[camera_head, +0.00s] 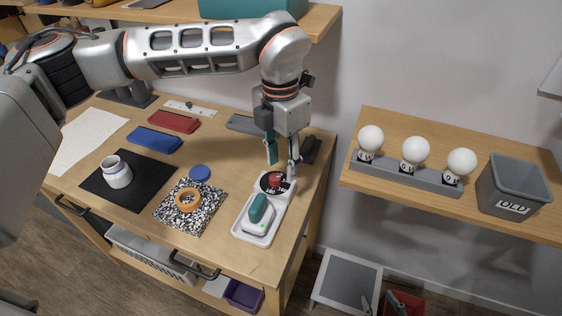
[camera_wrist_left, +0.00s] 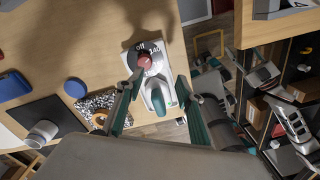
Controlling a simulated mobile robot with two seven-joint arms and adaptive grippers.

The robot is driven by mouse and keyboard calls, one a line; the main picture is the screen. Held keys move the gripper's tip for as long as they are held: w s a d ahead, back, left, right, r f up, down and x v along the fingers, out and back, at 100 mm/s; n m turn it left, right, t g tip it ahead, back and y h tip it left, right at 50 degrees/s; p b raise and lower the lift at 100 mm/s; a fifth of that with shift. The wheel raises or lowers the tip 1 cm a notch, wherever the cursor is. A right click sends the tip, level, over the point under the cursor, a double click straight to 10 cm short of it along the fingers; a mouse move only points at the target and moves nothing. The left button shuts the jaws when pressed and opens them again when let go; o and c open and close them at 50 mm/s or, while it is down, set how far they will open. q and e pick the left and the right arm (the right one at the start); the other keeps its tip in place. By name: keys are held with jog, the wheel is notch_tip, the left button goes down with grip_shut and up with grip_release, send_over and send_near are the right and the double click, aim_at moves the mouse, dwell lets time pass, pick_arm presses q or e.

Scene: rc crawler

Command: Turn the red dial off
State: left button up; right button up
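The red dial (camera_head: 275,181) sits on a black round face at the far end of a white device (camera_head: 247,232) near the right of the workbench. White lettering on the face is partly readable in the left wrist view, where the red dial (camera_wrist_left: 144,61) shows ahead of the fingers. A teal grip (camera_head: 258,207) and a small green light are on the near half of the device. My left gripper (camera_head: 282,160) points down just above the dial. Its teal-padded fingers (camera_wrist_left: 157,92) are apart with nothing between them. Contact with the dial cannot be told.
On the bench (camera_head: 232,258) lie a roll of orange tape (camera_head: 188,200), a white cup (camera_head: 117,172), a blue disc (camera_head: 200,173) and blue and red cases. A shelf (camera_head: 376,189) at right holds three bulbs and a grey bin (camera_head: 512,186). A dark object lies right of the gripper.

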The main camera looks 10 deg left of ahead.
aim_at(275, 177)
pick_arm(q)
jog(key=shift+w+a+r+t+y, duration=0.15)
jog(key=shift+w+a+r+y, duration=0.1)
jog(key=shift+w+a, duration=0.2)
jog(key=shift+w+a+r+t+y, duration=0.15)
jog(key=shift+w+a+r, duration=0.05)
jog(key=shift+w+a, duration=0.25)
notch_tip(275, 177, down, 8)
jog(key=shift+a+r+p, duration=0.1)
jog(key=shift+r+p, duration=0.15)
jog(key=shift+p, duration=0.15)
grip_shut()
